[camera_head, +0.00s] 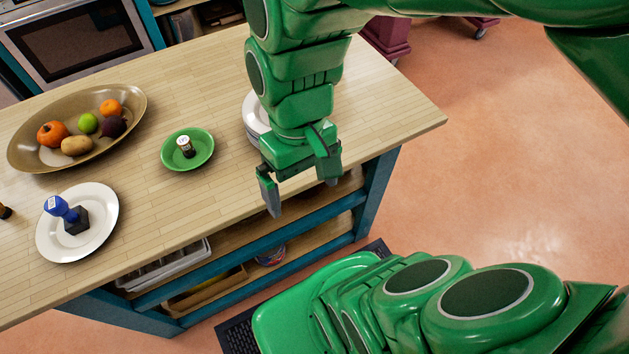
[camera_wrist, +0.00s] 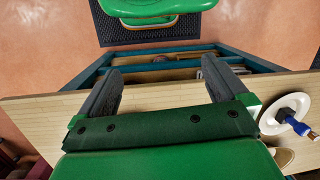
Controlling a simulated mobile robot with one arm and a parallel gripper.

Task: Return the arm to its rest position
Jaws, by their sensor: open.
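My arm comes in from the upper right in the head view and hangs down over the front edge of the wooden table (camera_head: 400,118).
A white plate (camera_head: 50,244) bears a blue-handled stamp (camera_head: 62,208). A fruit bowl (camera_head: 20,150) stands at the left. White dishware (camera_head: 252,112) is partly hidden behind my arm. The floor (camera_head: 500,190) at right is clear.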

